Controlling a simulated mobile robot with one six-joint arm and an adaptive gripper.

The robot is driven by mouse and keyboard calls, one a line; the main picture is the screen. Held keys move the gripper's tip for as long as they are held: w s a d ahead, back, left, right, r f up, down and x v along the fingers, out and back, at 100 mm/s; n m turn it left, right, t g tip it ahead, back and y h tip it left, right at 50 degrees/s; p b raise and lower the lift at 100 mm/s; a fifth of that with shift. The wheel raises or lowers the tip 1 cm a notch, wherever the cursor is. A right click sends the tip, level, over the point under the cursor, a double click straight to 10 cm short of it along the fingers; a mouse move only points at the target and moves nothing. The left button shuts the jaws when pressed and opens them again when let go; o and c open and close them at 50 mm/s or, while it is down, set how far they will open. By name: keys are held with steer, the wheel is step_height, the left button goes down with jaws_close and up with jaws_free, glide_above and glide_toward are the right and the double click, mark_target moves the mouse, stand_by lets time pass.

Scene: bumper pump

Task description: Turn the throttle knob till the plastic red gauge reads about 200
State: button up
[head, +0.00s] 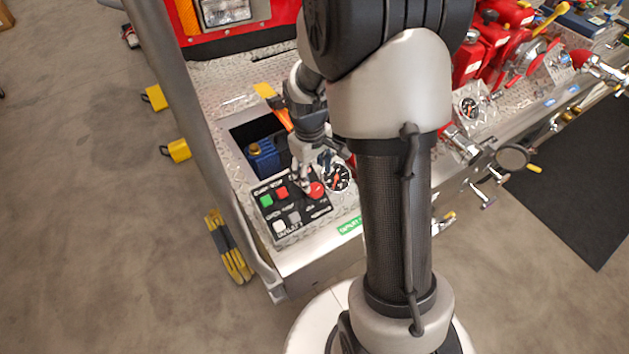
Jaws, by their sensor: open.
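A black control panel (287,214) lies on the bumper's metal plate, with green, red, white and grey buttons. A round red knob (316,190) sits at its upper right corner; I take it for the throttle knob. Right beside it is a round gauge (337,179) with a dark face and orange-red markings; its reading is too small to make out. My gripper (313,176) is open, pointing down just above and behind the red knob. Whether its fingers touch the knob, I cannot tell. My arm covers the area right of the gauge.
A recess with a blue-capped part (262,154) opens left of my gripper. A second gauge (468,108) and red pump parts (490,45) stand right of my arm. A silver rail (190,130) runs along the left.

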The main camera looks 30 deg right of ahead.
steer(key=shift+a+r, duration=0.15)
steer(key=shift+r, duration=1.85)
steer(key=s+a+r+m+t, duration=0.1)
steer(key=s+a+r+t, duration=0.1)
steer(key=s+a+r, duration=0.3)
steer(key=s+a+r+m+t, duration=0.2)
steer(key=s+a+r, duration=0.4)
steer(key=s+r, duration=0.6)
steer(key=shift+s+a+y, duration=0.2)
steer(key=shift+s+y, duration=0.2)
steer(key=shift+s, duration=0.85)
stand_by(1.0)
